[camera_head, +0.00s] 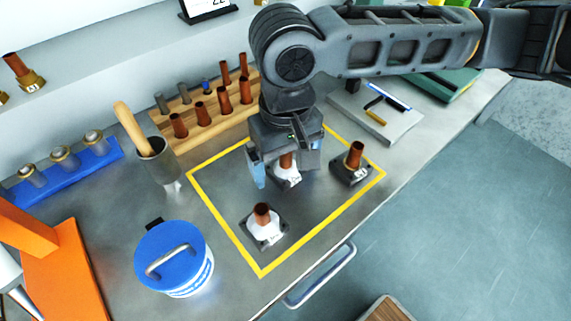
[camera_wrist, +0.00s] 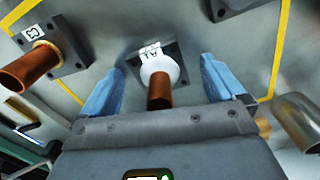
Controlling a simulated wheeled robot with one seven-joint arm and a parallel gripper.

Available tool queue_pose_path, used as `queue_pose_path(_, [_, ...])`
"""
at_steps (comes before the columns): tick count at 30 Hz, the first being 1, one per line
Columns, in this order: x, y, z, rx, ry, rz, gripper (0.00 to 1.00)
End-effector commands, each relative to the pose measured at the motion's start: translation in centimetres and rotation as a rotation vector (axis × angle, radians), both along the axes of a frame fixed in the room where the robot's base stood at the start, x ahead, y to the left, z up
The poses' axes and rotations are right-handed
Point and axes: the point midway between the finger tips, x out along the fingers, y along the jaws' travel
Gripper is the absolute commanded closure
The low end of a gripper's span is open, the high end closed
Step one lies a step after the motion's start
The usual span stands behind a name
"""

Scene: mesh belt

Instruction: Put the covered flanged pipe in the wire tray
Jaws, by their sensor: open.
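Three flanged pipes stand inside the yellow outline. A copper-coloured pipe with a white cover around its foot (camera_head: 287,178) is under my gripper (camera_head: 285,168); its square dark flange with a white label shows in the wrist view (camera_wrist: 158,72). My gripper is open, its blue fingers on either side of this pipe, apart from it. A second pipe with a white cover (camera_head: 264,226) stands nearer the front. A third pipe (camera_head: 353,165), without white cover, stands to the right; it shows at left in the wrist view (camera_wrist: 40,62). I cannot make out a wire tray.
A blue-lidded tub (camera_head: 174,258) stands front left. A cup with a wooden handle (camera_head: 157,160) and a wooden rack of copper pipes (camera_head: 215,122) are behind. A blue holder (camera_head: 66,174) is at far left. A grey board with tools (camera_head: 378,112) lies at right.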

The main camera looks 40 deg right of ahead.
Motion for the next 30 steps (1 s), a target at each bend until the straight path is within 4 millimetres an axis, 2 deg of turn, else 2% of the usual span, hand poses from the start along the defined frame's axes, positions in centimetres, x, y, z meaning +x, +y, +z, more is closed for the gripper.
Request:
queue_pose_path(6, [0.02, 0.02, -0.04, 0.001, -0.001, 0.000, 0.05])
queue_pose_path(30, [0.03, 0.03, -0.01, 0.001, -0.001, 0.001, 0.82])
